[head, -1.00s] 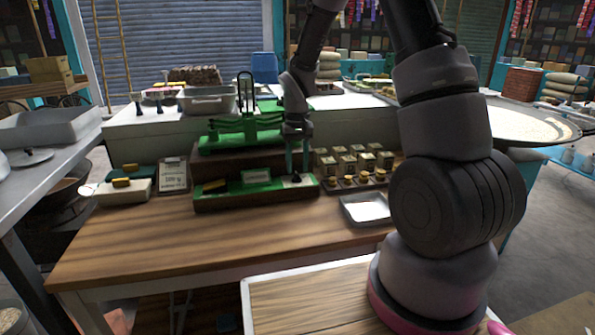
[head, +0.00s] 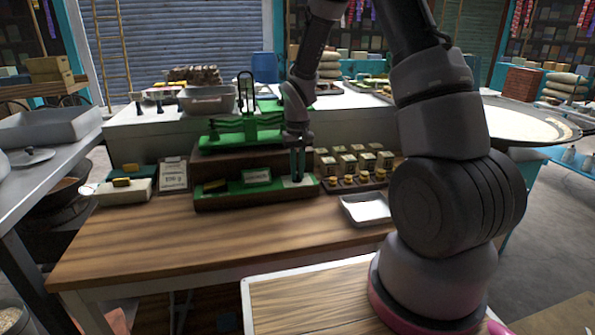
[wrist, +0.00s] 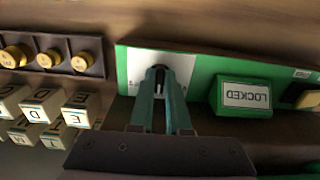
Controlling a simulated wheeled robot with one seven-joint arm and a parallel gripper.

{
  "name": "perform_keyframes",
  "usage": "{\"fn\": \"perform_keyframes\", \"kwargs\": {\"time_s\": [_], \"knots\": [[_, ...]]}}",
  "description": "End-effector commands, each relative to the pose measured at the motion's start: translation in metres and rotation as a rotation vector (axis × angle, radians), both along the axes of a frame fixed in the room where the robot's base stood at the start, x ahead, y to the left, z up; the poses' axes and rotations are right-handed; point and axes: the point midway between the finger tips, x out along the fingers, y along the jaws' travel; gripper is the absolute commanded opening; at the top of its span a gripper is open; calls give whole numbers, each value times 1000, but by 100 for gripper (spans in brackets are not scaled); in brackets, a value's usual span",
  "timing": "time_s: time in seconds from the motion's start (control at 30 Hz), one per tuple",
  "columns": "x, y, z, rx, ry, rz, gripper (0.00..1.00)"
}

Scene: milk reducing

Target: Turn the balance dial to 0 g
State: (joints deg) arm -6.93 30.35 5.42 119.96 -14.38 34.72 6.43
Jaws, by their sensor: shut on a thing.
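The green balance (head: 232,135) stands on a dark wooden base on the table. Its lower green panel (head: 228,189) faces me and carries a white plate (wrist: 183,66) at its right end, where the dial sits. My gripper (head: 298,178) points down at that plate. In the wrist view my gripper (wrist: 160,78) is shut on a small dark thing at the plate, which looks like the dial's knob. The fingers hide most of the dial, and I cannot read its setting. A sign reading LOCKED (wrist: 246,95) is beside the plate.
Several boxes (head: 352,162) and brass weights (head: 362,180) in a rack stand right of the balance. A white tray (head: 366,208) lies in front of them. A card stand (head: 174,175) is at the left. The table's front (head: 170,240) is clear.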

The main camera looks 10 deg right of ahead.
Motion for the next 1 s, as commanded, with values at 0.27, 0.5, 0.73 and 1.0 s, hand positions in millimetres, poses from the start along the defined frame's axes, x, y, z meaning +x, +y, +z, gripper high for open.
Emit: {"fn": "perform_keyframes", "kwargs": {"time_s": [0.27,0.5,0.73,1.0], "knots": [[1,-1,0,1,-1,127,0],[1,-2,1,0,-2,336,0],[2,-4,1,0,-2,553,0],[3,-4,1,1,-4,789,0]]}}
